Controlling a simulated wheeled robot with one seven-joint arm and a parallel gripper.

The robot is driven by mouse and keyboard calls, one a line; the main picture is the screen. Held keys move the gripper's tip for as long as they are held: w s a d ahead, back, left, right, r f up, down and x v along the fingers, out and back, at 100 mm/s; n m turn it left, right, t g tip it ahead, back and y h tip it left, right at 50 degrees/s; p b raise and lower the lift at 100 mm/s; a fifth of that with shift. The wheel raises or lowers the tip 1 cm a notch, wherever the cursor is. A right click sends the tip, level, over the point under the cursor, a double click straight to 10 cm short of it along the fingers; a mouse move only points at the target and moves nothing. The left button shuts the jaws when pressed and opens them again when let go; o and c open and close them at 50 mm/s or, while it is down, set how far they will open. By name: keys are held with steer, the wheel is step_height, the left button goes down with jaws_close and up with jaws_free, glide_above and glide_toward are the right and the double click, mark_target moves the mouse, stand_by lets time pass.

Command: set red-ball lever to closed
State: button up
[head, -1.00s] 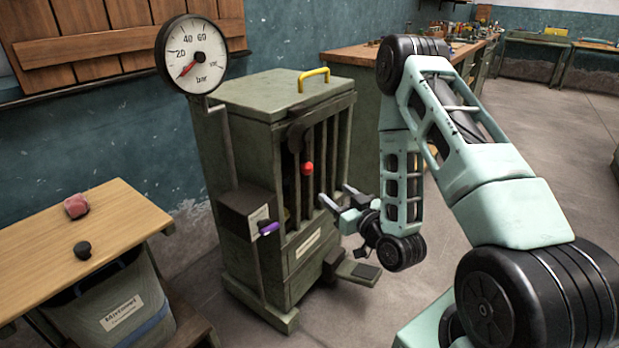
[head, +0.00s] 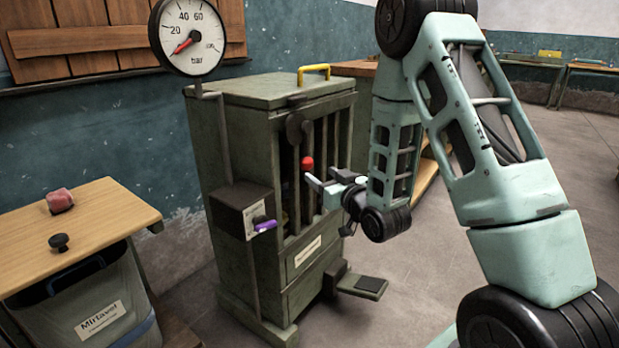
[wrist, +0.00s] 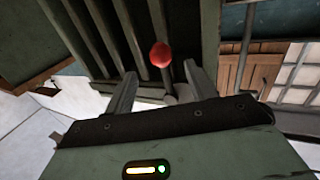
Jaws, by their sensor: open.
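The red ball (head: 307,163) is the knob of a lever on the barred front of the green cabinet (head: 240,150). In the wrist view the red ball (wrist: 160,55) sits on a dark stem (wrist: 169,88), between and beyond the two fingertips. My gripper (head: 312,183) is open, just below and right of the ball in the head view. In the wrist view my gripper (wrist: 158,80) has its fingers apart on both sides of the stem. I cannot tell whether either finger touches it.
A purple-handled lever (head: 265,226) sticks out of a dark box on the cabinet, left of my gripper. A pressure gauge (head: 190,40) stands above. A pedal (head: 362,286) juts out at the base. A wooden table (head: 110,215) is at left.

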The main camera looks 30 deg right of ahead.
mark_target(310, 166)
steer(key=w, duration=0.7)
steer(key=shift+w+d+r, duration=0.1)
steer(key=shift+d, duration=0.05)
jaws_close()
